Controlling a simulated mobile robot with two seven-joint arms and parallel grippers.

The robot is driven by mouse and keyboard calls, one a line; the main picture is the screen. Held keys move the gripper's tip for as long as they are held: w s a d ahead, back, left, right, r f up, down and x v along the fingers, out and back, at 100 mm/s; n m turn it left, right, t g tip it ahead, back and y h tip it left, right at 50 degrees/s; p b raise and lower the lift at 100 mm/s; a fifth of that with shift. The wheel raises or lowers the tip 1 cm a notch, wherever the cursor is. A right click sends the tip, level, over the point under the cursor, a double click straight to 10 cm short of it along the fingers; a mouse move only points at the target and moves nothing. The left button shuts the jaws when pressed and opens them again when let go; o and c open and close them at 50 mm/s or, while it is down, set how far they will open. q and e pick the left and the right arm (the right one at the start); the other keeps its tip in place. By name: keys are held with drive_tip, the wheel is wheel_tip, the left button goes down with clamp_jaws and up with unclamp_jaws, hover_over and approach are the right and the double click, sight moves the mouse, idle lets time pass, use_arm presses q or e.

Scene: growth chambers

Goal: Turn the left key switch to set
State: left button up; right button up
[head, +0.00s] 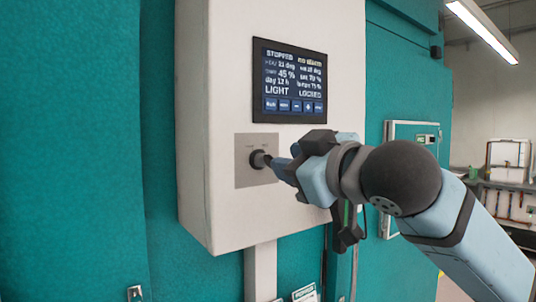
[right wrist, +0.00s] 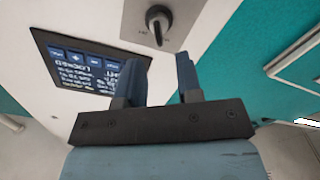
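The key switch (head: 257,159) is a dark knob on a grey metal plate (head: 243,174) below the screen of the white control box. In the right wrist view the key switch (right wrist: 158,19) shows a pale line on its face and small marks around it, too small to read. My right gripper (head: 279,166) reaches in from the right, its fingertips close to the knob. In the right wrist view my right gripper (right wrist: 160,68) has its two blue fingers apart, with nothing between them; the knob lies beyond the tips. My left gripper is not in view.
The screen (head: 290,82) above the plate reads STOPPED, LIGHT and LOCKED. The white control box (head: 225,60) stands out from a teal wall (head: 70,150). A teal-and-white panel (head: 410,133) is behind my right arm. Shelving with equipment (head: 508,153) is far right.

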sight(268, 158)
drive_tip(key=x, duration=0.6)
drive_tip(key=shift+w+a+p, duration=0.15)
drive_tip(key=shift+w+p, duration=0.05)
drive_tip(key=shift+p, duration=0.2)
drive_tip(key=c, duration=0.6)
